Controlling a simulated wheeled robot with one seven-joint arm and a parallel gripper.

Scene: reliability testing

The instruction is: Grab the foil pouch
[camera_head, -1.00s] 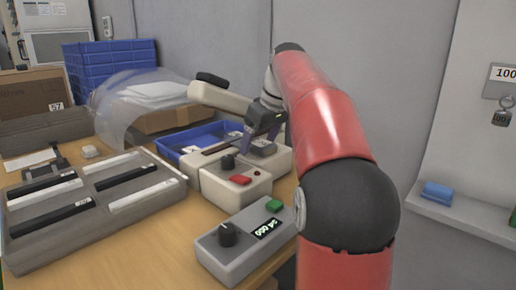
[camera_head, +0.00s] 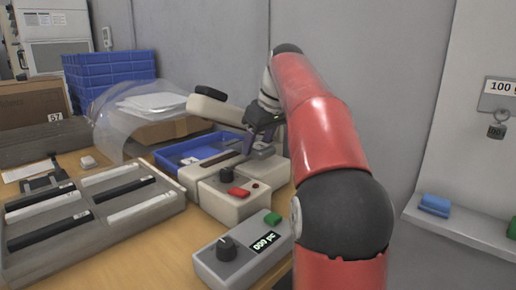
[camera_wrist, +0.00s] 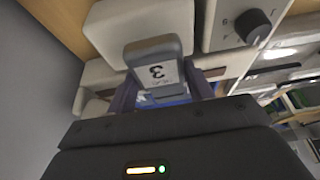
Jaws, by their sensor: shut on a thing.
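A grey pouch-like piece with a white label marked 3 (camera_wrist: 155,68) lies between the fingers of my gripper (camera_wrist: 163,97) in the wrist view. I take it to be the foil pouch. My gripper is shut on it. In the head view my gripper (camera_head: 262,137) is low over the cream sealer-like machine (camera_head: 222,192), and the grey pouch (camera_head: 262,153) shows just below the fingers. Whether the pouch still touches the machine cannot be told. Its lower part is hidden by the fingers.
A blue tray (camera_head: 166,158) lies behind the machine. A grey box with a knob and display (camera_head: 240,258) stands in front. A slotted grey rack (camera_head: 150,212) fills the left table. Blue crates (camera_head: 108,78) and a clear curved shield (camera_head: 110,125) are behind. A wall runs close at right.

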